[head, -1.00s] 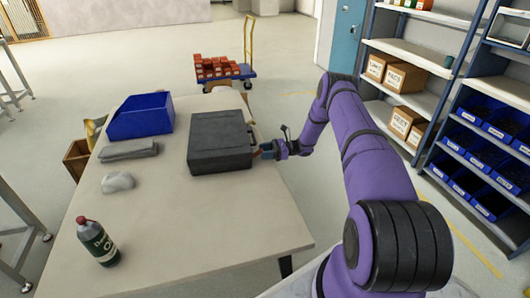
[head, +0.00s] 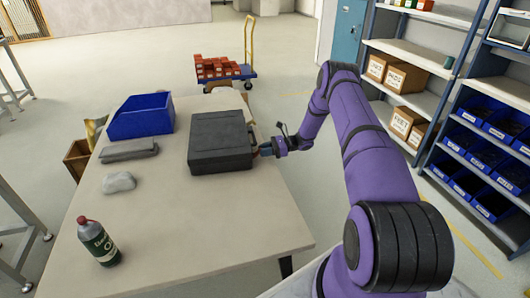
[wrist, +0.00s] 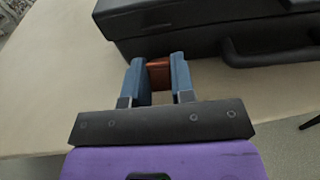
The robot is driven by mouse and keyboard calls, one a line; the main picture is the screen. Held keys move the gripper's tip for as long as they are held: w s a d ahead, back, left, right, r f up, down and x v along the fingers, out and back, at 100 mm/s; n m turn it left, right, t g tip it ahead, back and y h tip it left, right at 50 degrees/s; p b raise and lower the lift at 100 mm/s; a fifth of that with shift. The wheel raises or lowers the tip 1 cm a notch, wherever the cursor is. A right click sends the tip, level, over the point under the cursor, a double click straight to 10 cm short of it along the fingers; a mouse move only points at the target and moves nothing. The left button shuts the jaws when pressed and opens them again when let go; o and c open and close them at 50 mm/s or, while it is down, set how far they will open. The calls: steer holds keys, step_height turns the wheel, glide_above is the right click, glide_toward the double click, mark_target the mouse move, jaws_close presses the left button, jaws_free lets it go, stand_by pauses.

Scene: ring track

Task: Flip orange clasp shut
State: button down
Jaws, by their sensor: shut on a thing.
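A dark grey hard case (head: 220,142) lies closed-looking on the table, and its side with the handle also shows in the wrist view (wrist: 215,25). The orange clasp (wrist: 159,72) sits at the case's near side, between the blue fingertips of my gripper (wrist: 158,75). My gripper is shut on the clasp, with a finger at each side of it. In the head view my gripper (head: 265,150) is at the right side of the case and the clasp is mostly hidden there. I cannot tell whether the clasp is latched.
The table front is clear. Shelves (head: 410,50) stand right, a cart (head: 228,70) behind.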

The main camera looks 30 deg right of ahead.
steer(key=h, duration=0.1)
steer(key=r+g+h, duration=0.1)
steer(key=a+h, duration=0.1)
steer(key=shift+w+r+h, duration=0.25)
steer(key=shift+r+h, duration=0.05)
steer(key=shift+r, duration=0.1)
steer(key=shift+w+a+r+g+h, duration=0.2)
steer(key=shift+a+g+h, duration=0.35)
steer(key=shift+h, duration=0.45)
steer(key=shift+d, duration=0.1)
steer(key=c, duration=1)
jaws_free()
steer(key=shift+o, duration=0.2)
steer(key=v, duration=1.1)
